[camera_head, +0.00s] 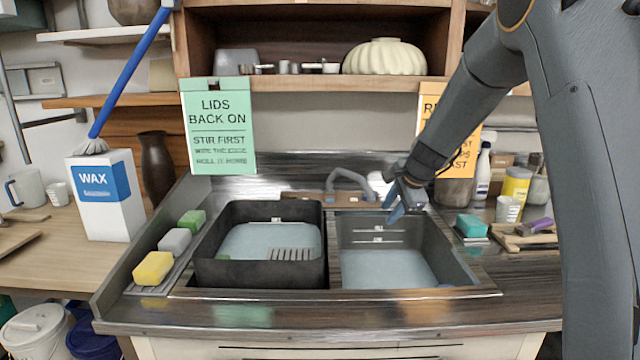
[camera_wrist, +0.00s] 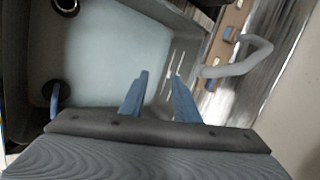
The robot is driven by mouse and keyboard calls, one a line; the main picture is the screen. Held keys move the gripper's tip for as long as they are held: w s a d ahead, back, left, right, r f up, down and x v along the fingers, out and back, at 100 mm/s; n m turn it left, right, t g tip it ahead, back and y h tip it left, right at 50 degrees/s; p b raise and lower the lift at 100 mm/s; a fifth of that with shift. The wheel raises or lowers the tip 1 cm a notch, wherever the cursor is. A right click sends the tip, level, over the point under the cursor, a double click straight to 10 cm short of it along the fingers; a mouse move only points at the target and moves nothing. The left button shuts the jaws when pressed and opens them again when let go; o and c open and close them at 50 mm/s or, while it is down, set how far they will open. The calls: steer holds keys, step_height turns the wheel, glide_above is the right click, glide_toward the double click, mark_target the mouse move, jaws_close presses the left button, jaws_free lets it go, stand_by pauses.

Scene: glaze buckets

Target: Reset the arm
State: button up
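My arm reaches in from the right in the head view. My gripper (camera_head: 400,207) is over the back of the right basin (camera_head: 425,240), near the back rim. In the wrist view its two blue fingers (camera_wrist: 160,95) stand apart with nothing between them, above the pale basin floor (camera_wrist: 100,55). The gripper is open and empty.
The left basin (camera_head: 215,272) holds a grey rack. A grey faucet (camera_head: 350,177) stands behind the basins. Yellow, grey and green sponges (camera_head: 153,268) line the left edge. A teal sponge (camera_head: 471,225), jars and a spray bottle (camera_head: 482,172) stand at right. A wax box (camera_head: 105,205) stands at left.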

steer(key=s+f+n+g, duration=0.2)
steer(key=s+n, duration=0.3)
steer(key=s, duration=0.8)
steer(key=s+f+n+g+h, duration=0.1)
steer(key=s+f+n, duration=0.2)
steer(key=s, duration=1)
steer(key=s+f+n+g+h, duration=0.1)
steer(key=s+n, duration=0.6)
steer(key=s, duration=0.7)
step_height(320, 180, down, 2)
steer(key=shift+a+f+g, duration=0.1)
steer(key=shift+a+g, duration=0.3)
steer(key=shift+g, duration=0.4)
